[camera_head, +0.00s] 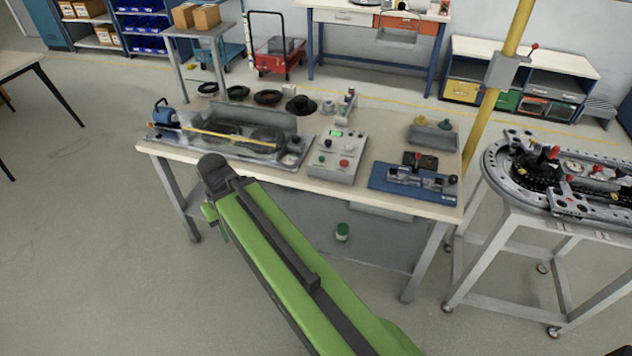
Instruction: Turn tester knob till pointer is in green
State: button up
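A grey control box (338,157) stands at the middle of the workbench and looks like the tester. Its sloped face has a small lit green display (337,133), a red button (344,163) and several small dark or green controls. Which control is the knob, and where any pointer stands, is too small to tell. My green arm rises from the bottom of the view to a dark joint (213,172) in front of the bench's left part.
On the workbench (290,183), a fixture with a clear cover (235,135) stands left of the box and a blue clamp fixture (412,180) right of it. Dark rings lie behind. A yellow post (490,100) and a track table (560,220) stand at right. Open floor lies left.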

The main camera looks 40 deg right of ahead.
aim_at(295, 137)
jog(key=z, duration=0.8)
jog(key=i, duration=1.8)
jog(key=z, duration=0.05)
jog(key=k, duration=0.6)
jog(key=u, duration=2.5)
jog(key=k, duration=1.25)
jog(key=z, duration=0.25)
